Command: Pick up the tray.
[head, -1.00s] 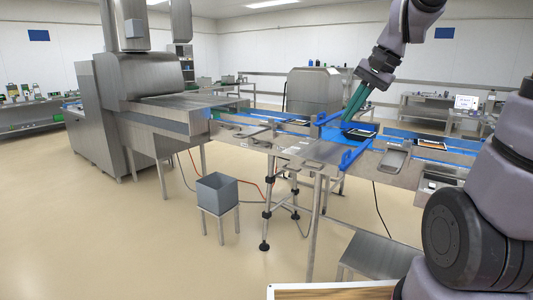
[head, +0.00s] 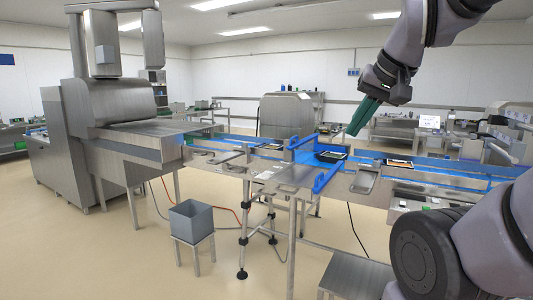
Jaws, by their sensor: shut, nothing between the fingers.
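A dark, shallow tray (head: 330,156) with a pale rim sits on the blue conveyor belt between two raised blue side guides. A second tray (head: 399,163) with orange contents lies farther right on the line. My gripper (head: 352,132), with long green fingers, hangs above and a little right of the dark tray, apart from it in the picture. Its fingers are together and hold nothing. How far it is from the tray in depth is hard to judge.
A blue guide rail (head: 326,178) runs along the near side of the tray. A metal scoop-like part (head: 365,180) lies right of it. A grey bin (head: 192,221) on a stand is on the floor. Open floor lies at the front left.

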